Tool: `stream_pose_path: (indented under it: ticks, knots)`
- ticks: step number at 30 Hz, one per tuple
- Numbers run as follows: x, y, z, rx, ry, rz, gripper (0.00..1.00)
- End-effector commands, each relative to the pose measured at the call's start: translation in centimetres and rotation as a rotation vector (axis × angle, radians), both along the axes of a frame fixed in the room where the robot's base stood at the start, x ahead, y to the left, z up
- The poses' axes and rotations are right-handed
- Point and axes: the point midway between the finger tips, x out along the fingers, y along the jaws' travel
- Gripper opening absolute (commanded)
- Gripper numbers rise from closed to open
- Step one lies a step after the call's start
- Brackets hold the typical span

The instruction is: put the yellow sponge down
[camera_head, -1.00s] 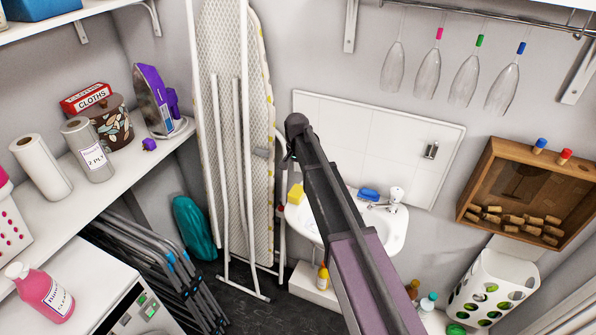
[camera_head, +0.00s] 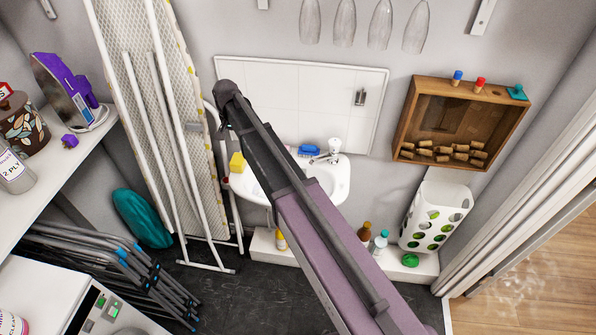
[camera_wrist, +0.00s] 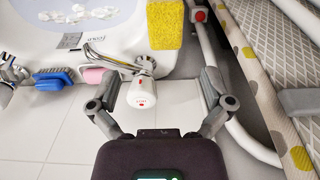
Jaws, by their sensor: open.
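The yellow sponge (camera_head: 237,163) sits at the left end of the white sink's rim (camera_head: 341,186) in the head view. In the wrist view the sponge (camera_wrist: 176,22) shows at the top, on the sink's edge, beyond the fingertips and apart from them. My gripper (camera_wrist: 159,82) is open, with its two fingers spread and nothing held between them. A white knob with a red mark (camera_wrist: 143,92) shows between the fingers in the wrist view. In the head view my arm hides part of the sink, and the fingers cannot be made out.
A blue brush (camera_head: 309,151) and the tap (camera_head: 330,150) are at the back of the sink. The ironing board (camera_head: 165,110) leans left of it, close to the sponge. A wooden box (camera_head: 462,122) hangs at the right, above a white perforated bin (camera_head: 436,212). Dark floor is open below.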

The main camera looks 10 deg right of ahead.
Motion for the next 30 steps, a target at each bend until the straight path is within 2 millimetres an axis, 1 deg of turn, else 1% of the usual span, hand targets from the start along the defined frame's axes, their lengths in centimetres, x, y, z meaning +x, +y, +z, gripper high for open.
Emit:
stream_pose_path:
  ticks: [5,8,11,12,14,15,19,21,24,27,30]
  knots:
    - [-3.0,-3.6,0.0,-0.001,0.001,0.032,1.00]
    - [-5.6,-6.6,0.0,-0.002,0.001,0.066,1.00]
    - [-8.8,-10.0,0.0,-0.003,0.002,0.109,1.00]
    - [-10.2,-11.4,0.0,-0.004,0.003,0.127,1.00]
    - [-12.4,-13.3,0.0,-0.004,0.004,0.156,1.00]
    - [-13.8,-14.6,0.0,-0.005,0.004,0.175,1.00]
    - [-18.5,-18.2,0.0,-0.006,0.006,0.236,1.00]
    - [-20.7,-19.7,0.0,-0.006,0.007,0.266,1.00]
    - [-23.1,-21.2,0.0,-0.006,0.007,0.300,1.00]
    - [-24.6,-22.2,0.0,-0.006,0.007,0.324,1.00]
    - [-25.3,-22.6,0.0,-0.007,0.008,0.336,1.00]
